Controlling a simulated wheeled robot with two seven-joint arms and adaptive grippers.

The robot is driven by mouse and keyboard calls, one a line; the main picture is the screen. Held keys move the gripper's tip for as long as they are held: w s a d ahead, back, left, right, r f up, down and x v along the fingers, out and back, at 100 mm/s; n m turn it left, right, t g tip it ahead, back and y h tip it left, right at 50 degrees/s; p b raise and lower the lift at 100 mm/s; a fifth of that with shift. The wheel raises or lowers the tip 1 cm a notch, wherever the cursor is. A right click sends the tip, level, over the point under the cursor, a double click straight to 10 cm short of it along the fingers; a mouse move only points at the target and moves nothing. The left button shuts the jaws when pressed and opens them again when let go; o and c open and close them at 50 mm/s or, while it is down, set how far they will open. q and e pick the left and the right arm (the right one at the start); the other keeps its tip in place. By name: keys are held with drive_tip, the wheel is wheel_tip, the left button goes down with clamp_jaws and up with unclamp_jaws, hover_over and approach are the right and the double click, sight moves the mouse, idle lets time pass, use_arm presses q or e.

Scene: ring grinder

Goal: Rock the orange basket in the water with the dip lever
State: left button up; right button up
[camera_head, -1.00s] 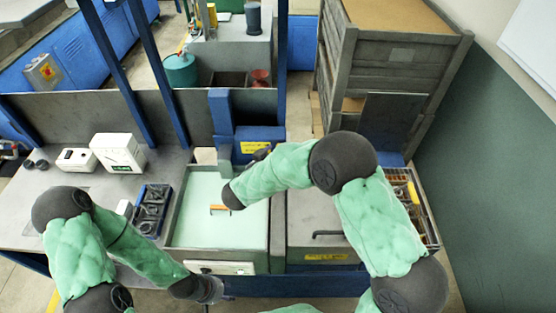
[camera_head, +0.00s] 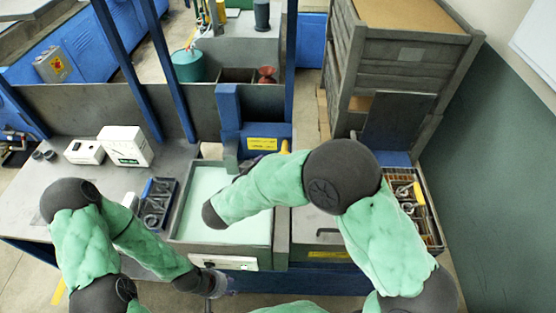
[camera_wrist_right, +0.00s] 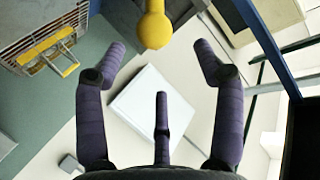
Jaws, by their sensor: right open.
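The dip lever's yellow knob (camera_wrist_right: 155,28) is at the top of the right wrist view, just beyond my right gripper (camera_wrist_right: 160,62). That gripper's fingers are spread and nothing is between them. In the head view a bit of the yellow lever (camera_head: 284,146) shows beside the blue housing (camera_head: 228,105). The water tank (camera_head: 192,212) holds pale green water. The orange basket is not visible now; my right forearm covers part of the tank. My left gripper (camera_head: 218,284) is low in front of the tank, and its fingers are too unclear to judge.
A dark tray with rings (camera_head: 157,205) stands left of the tank. White boxes (camera_head: 125,147) sit on the bench further left. A metal tray with parts (camera_head: 415,200) is at the right, below a tall grey rack (camera_head: 400,70). Blue posts rise behind the bench.

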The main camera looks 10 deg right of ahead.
drive_tip(key=shift+v, duration=1.45)
